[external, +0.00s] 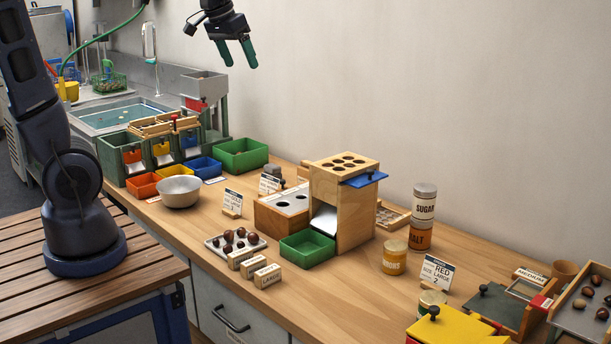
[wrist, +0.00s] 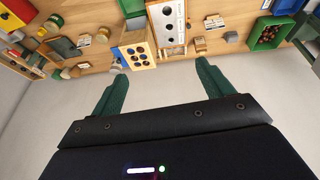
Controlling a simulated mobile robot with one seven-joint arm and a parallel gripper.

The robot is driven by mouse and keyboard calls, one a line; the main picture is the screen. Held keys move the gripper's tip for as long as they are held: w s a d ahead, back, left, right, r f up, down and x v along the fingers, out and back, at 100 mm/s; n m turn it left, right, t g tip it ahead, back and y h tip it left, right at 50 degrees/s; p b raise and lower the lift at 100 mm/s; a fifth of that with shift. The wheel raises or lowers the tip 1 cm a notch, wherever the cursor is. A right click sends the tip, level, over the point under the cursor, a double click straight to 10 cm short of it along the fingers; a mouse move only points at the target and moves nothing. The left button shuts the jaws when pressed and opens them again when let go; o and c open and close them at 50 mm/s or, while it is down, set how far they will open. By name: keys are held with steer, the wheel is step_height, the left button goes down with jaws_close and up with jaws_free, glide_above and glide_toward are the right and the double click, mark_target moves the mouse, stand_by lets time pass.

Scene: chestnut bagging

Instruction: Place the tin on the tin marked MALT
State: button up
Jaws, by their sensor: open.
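The MALT tin (external: 420,236), orange-brown, stands upright on the wooden counter right of the wooden tower. A white tin marked SUGAR (external: 424,204) with a grey lid sits upright on top of it, roughly lined up. A yellow tin (external: 394,260) with a pale lid stands in front and to the left; its label is hard to read. My gripper (external: 240,66) is open and empty, high above the counter and far left of the tins. Its green fingers also show apart in the wrist view (wrist: 160,68).
The wooden tower (external: 355,205) with a holed top stands between my gripper and the tins. A RED card (external: 436,273), a yellow lidded box (external: 455,329) and a chestnut tray (external: 570,318) lie to the right. Bins and a metal bowl (external: 179,191) are left.

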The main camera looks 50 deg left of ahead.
steer(key=s+a+f, duration=0.1)
steer(key=s+a, duration=0.1)
steer(key=s, duration=0.7)
steer(key=s+a+f, duration=0.1)
steer(key=s+a, duration=0.2)
steer(key=s, duration=0.6)
steer(key=shift+s+a+y, duration=0.15)
steer(key=shift+s+y, duration=0.15)
steer(key=shift+s, duration=0.1)
